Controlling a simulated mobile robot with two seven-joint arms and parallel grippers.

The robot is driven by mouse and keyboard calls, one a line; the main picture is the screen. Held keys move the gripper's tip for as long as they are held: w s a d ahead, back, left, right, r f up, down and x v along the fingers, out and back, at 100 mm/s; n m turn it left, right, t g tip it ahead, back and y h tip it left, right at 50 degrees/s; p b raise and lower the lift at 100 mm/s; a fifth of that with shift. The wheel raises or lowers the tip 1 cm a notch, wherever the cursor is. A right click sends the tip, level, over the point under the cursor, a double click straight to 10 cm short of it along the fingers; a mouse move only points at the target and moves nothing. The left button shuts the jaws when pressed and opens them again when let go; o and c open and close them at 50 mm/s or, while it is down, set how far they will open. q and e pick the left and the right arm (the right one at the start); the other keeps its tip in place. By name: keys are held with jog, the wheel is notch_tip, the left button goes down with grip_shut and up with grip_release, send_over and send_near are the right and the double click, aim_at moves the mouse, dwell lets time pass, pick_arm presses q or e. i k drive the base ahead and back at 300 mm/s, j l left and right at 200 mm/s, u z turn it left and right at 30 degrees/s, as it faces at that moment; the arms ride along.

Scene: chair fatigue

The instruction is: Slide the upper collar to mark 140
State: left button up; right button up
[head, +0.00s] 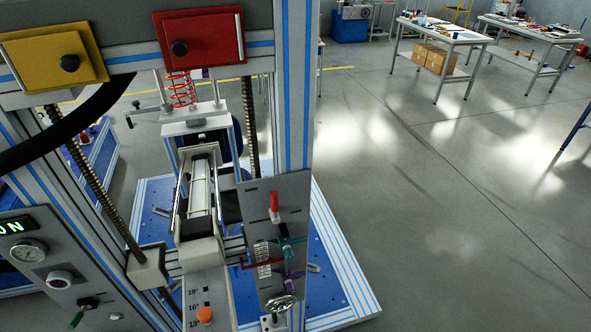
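No collar can be picked out for certain, and no mark reading 140 is legible. A grey upright plate (275,215) at lower centre carries a red-topped handle (274,203), a teal lever (290,240) and a purple lever (293,275). A small label with fine print (263,257) sits at the plate's left edge; its print is too small to read. A red rod (258,264) sticks out to the left there. A sloping plate with inch marks (197,281) holds an orange knob (205,315). Neither of my grippers shows in the head view.
The frame's right post (296,90) and top beam with yellow (52,58) and red (199,38) boxes stand close. Threaded rods (250,130) run down inside. A control panel (50,265) fills the lower left. Open floor lies right; tables (440,32) stand far back.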

aim_at(289, 242)
jog(key=i+l, duration=0.35)
jog(key=i, duration=0.15)
jog(key=i+l, duration=0.3)
jog(key=i, duration=0.15)
